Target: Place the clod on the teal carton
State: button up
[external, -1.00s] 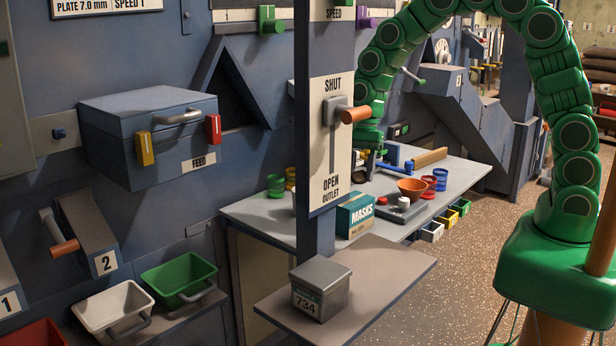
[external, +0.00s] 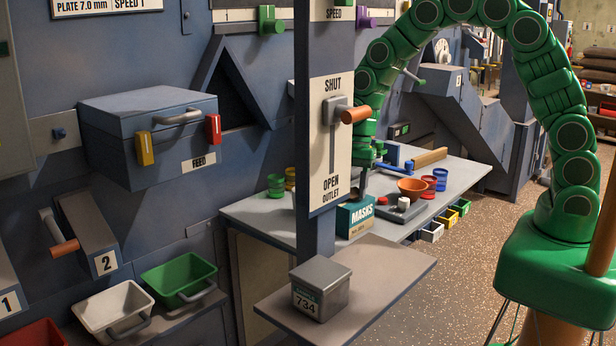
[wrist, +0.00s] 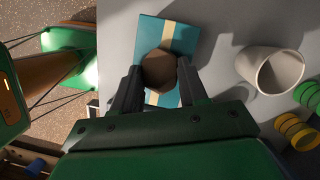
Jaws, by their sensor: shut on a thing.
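The teal carton (external: 354,217), marked MASKS, stands on the grey table beside the blue post. In the wrist view the carton (wrist: 182,42) shows its teal top with a tan stripe. The clod (wrist: 159,66) is a brown, rough-sided lump between my fingertips, in line with the carton's top. My gripper (wrist: 158,76) is shut on it. I cannot tell whether the clod touches the carton.
A white cup (wrist: 272,72) stands right of the carton in the wrist view, with green and yellow ringed cups (wrist: 300,128) near it. An orange bowl (external: 412,188) and a red cup (external: 429,186) stand further along the table. The post (external: 318,130) rises close to the carton.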

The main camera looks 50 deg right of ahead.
jog(key=shift+f, duration=0.15)
jog(key=o, duration=1.1)
jog(key=shift+c, duration=0.2)
jog(key=v, duration=1.2)
jog(key=shift+r, duration=0.2)
